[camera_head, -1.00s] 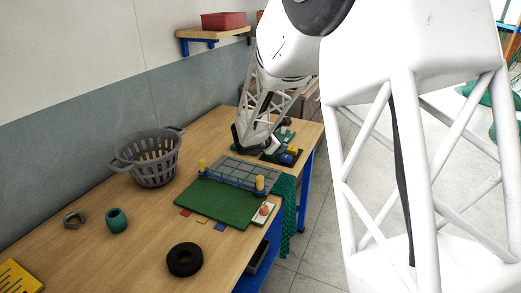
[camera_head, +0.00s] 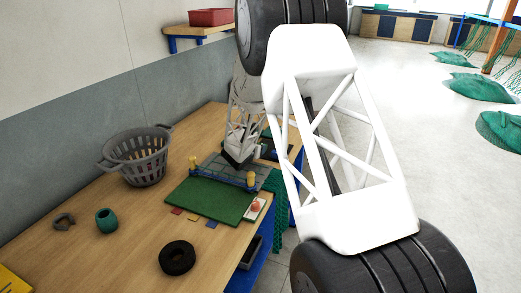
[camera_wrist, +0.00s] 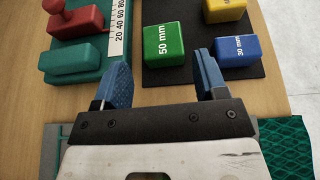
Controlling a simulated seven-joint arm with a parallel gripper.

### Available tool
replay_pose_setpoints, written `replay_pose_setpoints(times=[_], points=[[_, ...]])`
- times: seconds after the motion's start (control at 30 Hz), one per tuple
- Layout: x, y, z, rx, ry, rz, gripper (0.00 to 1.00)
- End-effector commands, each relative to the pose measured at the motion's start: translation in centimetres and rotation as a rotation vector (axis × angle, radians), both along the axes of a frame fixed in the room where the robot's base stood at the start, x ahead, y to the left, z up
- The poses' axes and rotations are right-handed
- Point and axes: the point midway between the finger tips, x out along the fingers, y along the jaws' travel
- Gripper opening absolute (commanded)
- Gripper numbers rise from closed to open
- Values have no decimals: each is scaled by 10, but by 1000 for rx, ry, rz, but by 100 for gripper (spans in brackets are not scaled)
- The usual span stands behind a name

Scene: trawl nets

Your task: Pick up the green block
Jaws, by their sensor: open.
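The green block (camera_wrist: 164,45), marked "50 mm", sits on a black mat (camera_wrist: 193,72) in the wrist view. My gripper (camera_wrist: 161,78) is open, its two blue fingers apart with nothing between them. The green block lies just ahead of the fingertips, roughly in line with the gap. In the head view my gripper is low over the table near the green board, and my arm hides most of the block area.
A blue block (camera_wrist: 237,50) and a yellow block (camera_wrist: 224,9) share the mat. A green gauge with red parts (camera_wrist: 75,20) stands left. In the head view are a grey basket (camera_head: 137,157), a green board (camera_head: 208,200) and a black ring (camera_head: 177,258).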

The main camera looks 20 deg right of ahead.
Motion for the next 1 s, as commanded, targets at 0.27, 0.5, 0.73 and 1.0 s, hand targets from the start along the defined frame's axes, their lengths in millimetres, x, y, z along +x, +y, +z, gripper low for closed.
replay_pose_setpoints(times=[0.27,0.5,0.73,1.0], points=[[6,-7,-4,1,1,-2,66],[16,-16,-9,1,-1,-2,66],[17,-17,-9,1,-1,-2,66],[19,-19,-11,1,0,-1,66]])
